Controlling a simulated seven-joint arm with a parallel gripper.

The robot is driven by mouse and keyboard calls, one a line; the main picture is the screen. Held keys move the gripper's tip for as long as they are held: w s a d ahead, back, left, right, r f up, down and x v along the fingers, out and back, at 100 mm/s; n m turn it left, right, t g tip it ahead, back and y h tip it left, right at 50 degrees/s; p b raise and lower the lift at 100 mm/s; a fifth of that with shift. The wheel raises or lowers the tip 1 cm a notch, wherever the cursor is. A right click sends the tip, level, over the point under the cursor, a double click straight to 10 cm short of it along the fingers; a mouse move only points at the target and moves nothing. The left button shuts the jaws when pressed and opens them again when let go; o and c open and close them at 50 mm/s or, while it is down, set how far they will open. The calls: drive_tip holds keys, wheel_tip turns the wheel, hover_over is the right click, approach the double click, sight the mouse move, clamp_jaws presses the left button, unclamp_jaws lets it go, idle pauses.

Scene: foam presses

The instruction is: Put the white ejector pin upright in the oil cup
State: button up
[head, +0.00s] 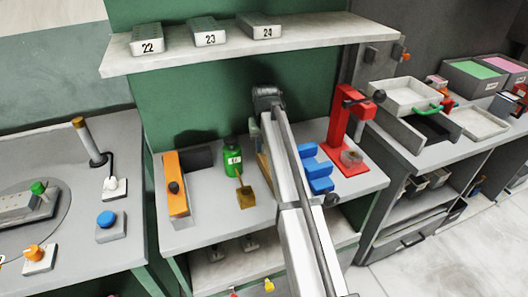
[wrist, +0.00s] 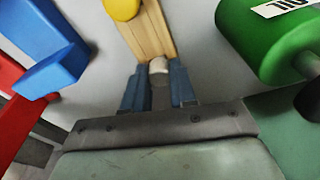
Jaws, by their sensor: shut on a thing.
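The white ejector pin (wrist: 158,68) shows as a short pale end between my fingers in the wrist view. My gripper (wrist: 158,88) is shut on it, with a blue finger on each side. The rest of the pin is hidden. A wooden block (wrist: 150,32) lies just beyond the pin; I cannot tell whether they touch. A green container marked OIL (wrist: 262,38) is to the right in the wrist view and stands on the bench in the head view (head: 232,163); I cannot tell if it is the oil cup. In the head view my arm hides the fingertips and pin.
Blue blocks (head: 318,178) and a red press (head: 345,128) stand right of my arm. An orange holder (head: 176,185) stands at the bench's left, and a brass-coloured piece (head: 246,198) lies in front of the green container. A shelf (head: 180,58) with numbered boxes hangs above.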

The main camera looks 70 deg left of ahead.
clamp_jaws()
drive_tip(key=shift+r, duration=0.1)
wheel_tip(320, 180, up, 7)
drive_tip(key=shift+r, duration=0.15)
drive_tip(key=d, duration=1.8)
drive_tip(key=s+a+r+n, duration=0.1)
drive_tip(key=s+n, duration=0.2)
drive_tip(key=s, duration=0.2)
drive_tip(key=s+a+r+n, duration=0.2)
drive_tip(key=s, duration=0.4)
drive_tip(key=shift+a+r+n+g, duration=0.15)
drive_tip(key=shift+a+n+g, duration=0.15)
drive_tip(key=shift+n, duration=0.1)
